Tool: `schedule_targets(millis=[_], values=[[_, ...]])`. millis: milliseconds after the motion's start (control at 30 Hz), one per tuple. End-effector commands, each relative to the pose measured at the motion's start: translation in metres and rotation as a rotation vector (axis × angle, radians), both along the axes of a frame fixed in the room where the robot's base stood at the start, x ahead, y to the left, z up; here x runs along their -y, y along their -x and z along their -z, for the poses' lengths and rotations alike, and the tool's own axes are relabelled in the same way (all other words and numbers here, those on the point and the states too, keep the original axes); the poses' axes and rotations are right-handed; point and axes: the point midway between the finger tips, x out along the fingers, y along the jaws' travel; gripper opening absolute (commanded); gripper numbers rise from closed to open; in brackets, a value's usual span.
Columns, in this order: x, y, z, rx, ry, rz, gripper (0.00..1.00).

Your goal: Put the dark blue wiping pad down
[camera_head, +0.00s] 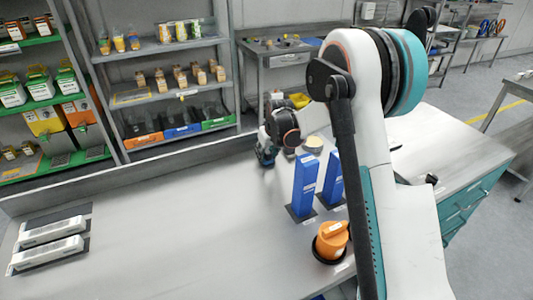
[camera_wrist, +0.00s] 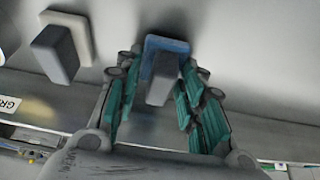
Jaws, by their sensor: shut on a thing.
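The dark blue wiping pad (camera_wrist: 167,43) has a blue base and a grey block handle (camera_wrist: 162,78). In the wrist view the teal fingers of my gripper (camera_wrist: 160,82) are shut on it, one on each side of the handle. In the head view my gripper (camera_head: 266,155) is low at the back of the grey worktop (camera_head: 150,215), left of the blue boxes. The pad is mostly hidden there by my gripper and arm. I cannot tell whether its base touches the worktop.
A cream pad (camera_wrist: 82,27) with a grey handle lies close by; it also shows in the head view (camera_head: 314,142). Two tall blue boxes (camera_head: 305,185) and an orange container (camera_head: 332,240) stand to the right. White devices (camera_head: 48,240) lie at left. The middle worktop is clear.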

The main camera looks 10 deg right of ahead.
Motion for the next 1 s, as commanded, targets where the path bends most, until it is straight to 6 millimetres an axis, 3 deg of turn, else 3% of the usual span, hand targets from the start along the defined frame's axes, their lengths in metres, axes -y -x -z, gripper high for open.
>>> schedule_targets(millis=[300,333,400,433,833,1000], values=[[0.000,0.000,0.008,-0.002,0.000,0.000,0.14],[0.000,0.001,0.008,-0.002,0.000,0.000,0.38],[0.000,0.001,0.008,-0.003,0.001,0.000,0.54],[0.000,0.001,0.008,-0.003,0.001,0.000,0.56],[0.000,0.000,0.005,-0.001,0.000,0.000,0.56],[0.001,0.004,-0.013,-0.001,0.000,0.000,0.56]])
